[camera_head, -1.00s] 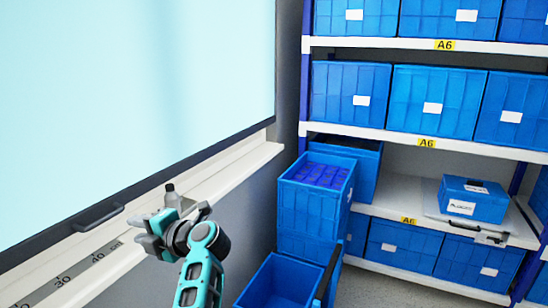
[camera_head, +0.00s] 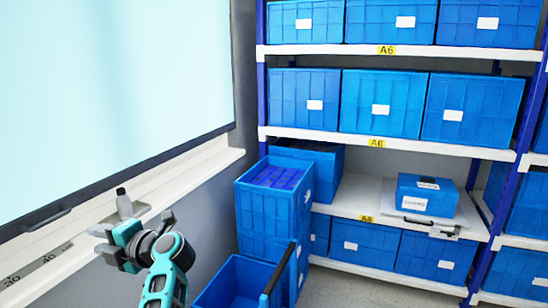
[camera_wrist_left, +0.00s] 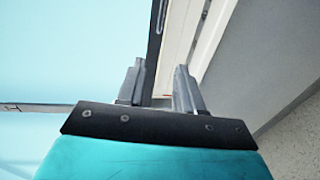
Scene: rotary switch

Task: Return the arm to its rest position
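My left gripper (camera_head: 105,240) shows at the lower left of the head view, beside the white ledge under the pale panel. In the left wrist view its two grey fingers (camera_wrist_left: 160,76) stand apart with nothing between them. My right gripper is in neither view.
A white ledge (camera_head: 190,170) runs below the pale panel (camera_head: 110,80). Stacked blue bins (camera_head: 262,215) stand on the floor right of my left arm. A shelf rack (camera_head: 400,145) full of blue bins fills the right. Bare floor (camera_head: 345,290) shows at the bottom.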

